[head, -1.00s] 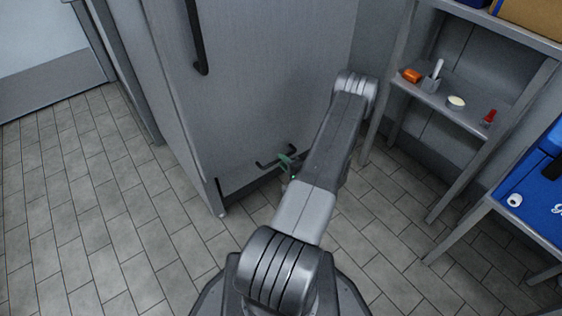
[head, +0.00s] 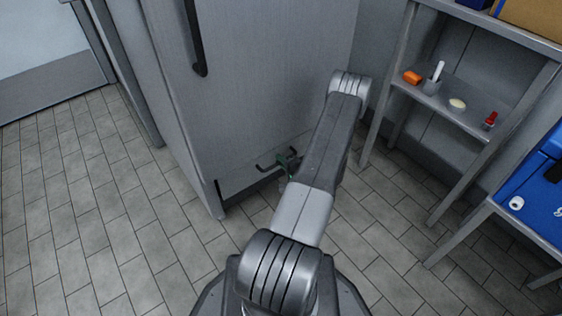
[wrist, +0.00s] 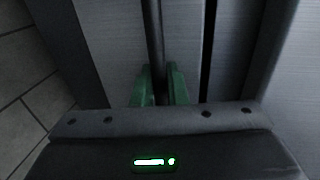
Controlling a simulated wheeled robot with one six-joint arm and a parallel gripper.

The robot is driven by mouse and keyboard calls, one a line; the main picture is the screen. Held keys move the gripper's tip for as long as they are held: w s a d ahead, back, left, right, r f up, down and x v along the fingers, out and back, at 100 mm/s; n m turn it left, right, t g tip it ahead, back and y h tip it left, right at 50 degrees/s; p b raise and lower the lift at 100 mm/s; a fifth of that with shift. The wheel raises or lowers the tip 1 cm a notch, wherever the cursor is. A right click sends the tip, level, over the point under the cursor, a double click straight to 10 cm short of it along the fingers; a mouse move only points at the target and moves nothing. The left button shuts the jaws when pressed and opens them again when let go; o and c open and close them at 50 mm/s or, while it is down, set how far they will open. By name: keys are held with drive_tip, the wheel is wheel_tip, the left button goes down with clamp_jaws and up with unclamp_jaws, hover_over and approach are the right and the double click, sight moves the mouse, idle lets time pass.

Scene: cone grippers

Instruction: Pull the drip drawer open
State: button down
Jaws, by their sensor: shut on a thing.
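The drip drawer is at the foot of a tall grey cabinet (head: 270,80). Its dark bar handle (head: 267,167) shows in the head view, low on the cabinet front; in the wrist view the handle (wrist: 154,35) runs upright in the middle. My gripper (head: 284,165) has green fingers, which are shut on the handle. In the wrist view my gripper (wrist: 160,85) has one finger on each side of the bar. My arm hides the right part of the drawer. How far the drawer stands out is hard to tell.
A long dark door handle (head: 196,40) is higher on the cabinet. The tiled floor (head: 80,220) at left is clear.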

drive_tip(key=f+b+v, duration=0.2)
drive_tip(key=v, duration=1)
drive_tip(key=f+b+v, duration=0.2)
drive_tip(key=f+v, duration=0.1)
drive_tip(key=v, duration=0.9)
drive_tip(key=shift+s+d+b, duration=0.35)
drive_tip(key=c, duration=1.5)
unclamp_jaws()
drive_tip(key=shift+c, duration=0.2)
drive_tip(key=p+v, duration=0.3)
drive_tip(key=v, duration=1)
drive_tip(key=shift+s+d, duration=0.2)
drive_tip(key=shift+s, duration=0.15)
drive_tip(key=b+x, duration=0.3)
drive_tip(key=x, duration=1.1)
